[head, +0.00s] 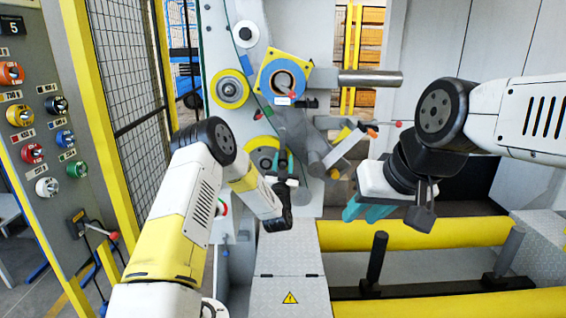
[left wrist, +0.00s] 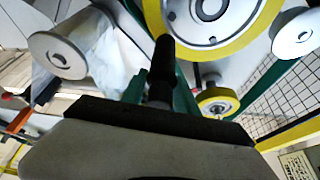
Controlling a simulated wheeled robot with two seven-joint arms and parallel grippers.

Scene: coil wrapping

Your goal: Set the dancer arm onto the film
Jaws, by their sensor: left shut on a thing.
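My left gripper (head: 283,165) is in front of the machine's face, its teal fingers shut on the dark handle of what appears to be the dancer arm (head: 281,122). In the left wrist view the black handle (left wrist: 163,62) stands between the green fingers, in front of a large yellow-rimmed wheel. Pale translucent film (left wrist: 122,62) shows beside a white roller (left wrist: 62,50) at the left of that view. Whether the arm touches the film is hidden. My right gripper (head: 378,212) hangs at the right, its teal fingers apart with nothing visible between them.
A blue-and-yellow hub (head: 283,80) and a grey cylinder (head: 370,78) stick out above. A control panel (head: 35,130) and mesh fence (head: 125,70) stand left. Yellow rails (head: 345,235) run low at right.

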